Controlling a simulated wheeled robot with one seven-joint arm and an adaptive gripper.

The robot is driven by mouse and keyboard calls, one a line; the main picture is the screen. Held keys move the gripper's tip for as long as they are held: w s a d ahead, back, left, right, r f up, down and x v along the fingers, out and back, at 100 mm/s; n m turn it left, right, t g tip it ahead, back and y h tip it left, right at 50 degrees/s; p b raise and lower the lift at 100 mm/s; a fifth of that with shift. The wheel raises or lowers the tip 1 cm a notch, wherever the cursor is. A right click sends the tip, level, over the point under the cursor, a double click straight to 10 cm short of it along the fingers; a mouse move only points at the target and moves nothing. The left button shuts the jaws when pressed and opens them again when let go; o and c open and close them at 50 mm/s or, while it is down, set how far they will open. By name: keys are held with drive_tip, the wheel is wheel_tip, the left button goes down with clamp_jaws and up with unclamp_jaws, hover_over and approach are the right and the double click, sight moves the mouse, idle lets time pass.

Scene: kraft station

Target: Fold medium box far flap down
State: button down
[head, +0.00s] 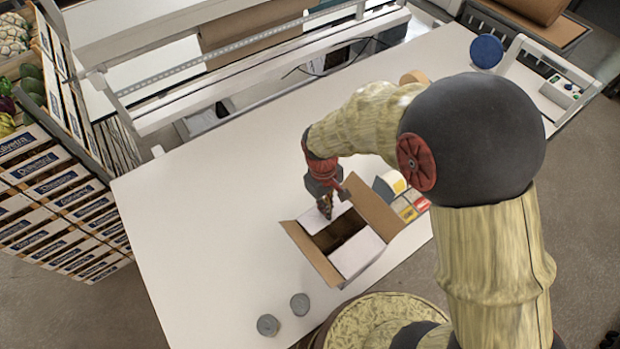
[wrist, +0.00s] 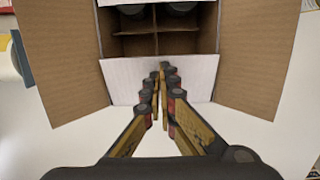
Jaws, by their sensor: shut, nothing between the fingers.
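The open medium box (head: 368,276) stands on the white table with its brown side flaps spread outward, left (head: 312,255) and right (head: 374,204). Its white far flap (head: 322,217) leans inward over the far part of the opening. In the wrist view this flap (wrist: 122,75) covers the lower part of the opening; I cannot tell whether it lies fully flat.
Dividers (wrist: 135,45) and two dark round items (wrist: 181,9) show inside the box. Two grey discs (head: 300,304) lie near the table's front edge. A tape roll and small yellow and red boxes (head: 404,208) stand right of the box. The table's left side is clear.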

drive_tip(key=shift+f+b, duration=0.35)
drive_tip(key=shift+f, duration=0.35)
idle(0.6)
wheel_tip(320, 180, up, 9)
drive_tip(key=p, duration=0.6)
idle(0.5)
